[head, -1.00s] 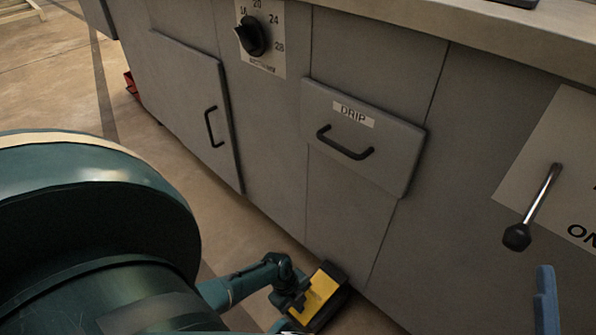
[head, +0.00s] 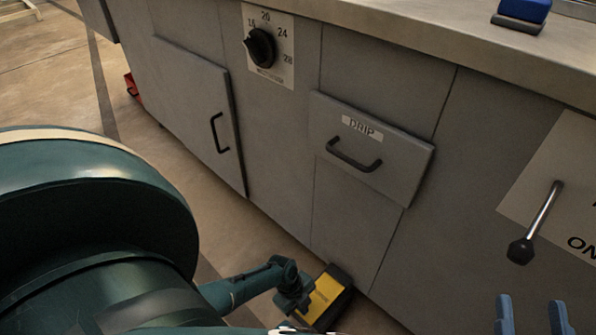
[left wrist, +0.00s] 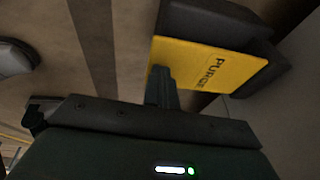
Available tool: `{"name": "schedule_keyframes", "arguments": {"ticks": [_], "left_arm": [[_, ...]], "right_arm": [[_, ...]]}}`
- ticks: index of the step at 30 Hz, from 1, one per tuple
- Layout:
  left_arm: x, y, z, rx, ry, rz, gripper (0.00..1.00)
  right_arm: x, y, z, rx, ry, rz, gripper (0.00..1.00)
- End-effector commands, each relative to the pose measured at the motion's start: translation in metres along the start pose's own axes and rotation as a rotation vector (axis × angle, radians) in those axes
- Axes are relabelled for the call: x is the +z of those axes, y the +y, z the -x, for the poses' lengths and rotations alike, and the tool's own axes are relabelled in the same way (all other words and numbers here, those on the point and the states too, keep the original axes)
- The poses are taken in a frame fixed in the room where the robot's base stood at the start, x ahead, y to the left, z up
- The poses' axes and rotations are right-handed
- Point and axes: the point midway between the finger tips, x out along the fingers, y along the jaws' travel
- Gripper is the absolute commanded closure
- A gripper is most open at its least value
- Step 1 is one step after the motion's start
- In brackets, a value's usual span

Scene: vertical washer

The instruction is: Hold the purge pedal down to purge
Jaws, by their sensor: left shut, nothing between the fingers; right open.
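The purge pedal (head: 325,298) is a yellow plate in a black housing on the floor at the foot of the grey cabinet. In the left wrist view its yellow plate (left wrist: 205,68) carries the word PURGE. My left gripper (head: 294,302) is at the pedal's left side, and its arm covers part of the plate. In the left wrist view the shut fingertips (left wrist: 162,72) overlap the plate's near left corner; whether they press on it I cannot tell. My right gripper (head: 532,312) is open and empty at the bottom right edge, in front of the cabinet.
The grey cabinet (head: 272,130) has a DRIP drawer (head: 372,150), a rotary dial (head: 260,48) and a door with a black handle (head: 218,132). A lever with a black knob (head: 521,251) sticks out at right. A blue object (head: 523,10) stands on the worktop.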

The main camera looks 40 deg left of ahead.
Motion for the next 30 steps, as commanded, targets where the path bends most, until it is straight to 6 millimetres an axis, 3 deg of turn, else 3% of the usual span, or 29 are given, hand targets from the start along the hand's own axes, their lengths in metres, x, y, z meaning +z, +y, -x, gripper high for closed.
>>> {"name": "schedule_keyframes", "arguments": {"ticks": [1, 6, 12, 18, 30], "left_arm": [[-0.009, -0.002, 0.013, 0.000, 0.000, -0.001, 1.00], [-0.006, 0.004, 0.057, -0.004, -0.002, -0.001, 1.00], [-0.006, 0.008, 0.091, -0.005, -0.001, -0.001, 1.00], [-0.005, 0.010, 0.105, -0.007, 0.000, 0.001, 1.00], [-0.005, 0.010, 0.106, -0.008, 0.001, 0.001, 1.00]], "right_arm": [[-0.004, 0.000, 0.001, 0.005, -0.031, -0.005, 0.55], [-0.006, 0.004, 0.003, 0.017, -0.068, 0.069, 0.55], [-0.005, 0.006, 0.007, 0.021, -0.101, 0.125, 0.55], [-0.002, 0.008, 0.009, 0.025, -0.126, 0.140, 0.55], [-0.001, 0.008, 0.009, 0.026, -0.129, 0.142, 0.55]]}}
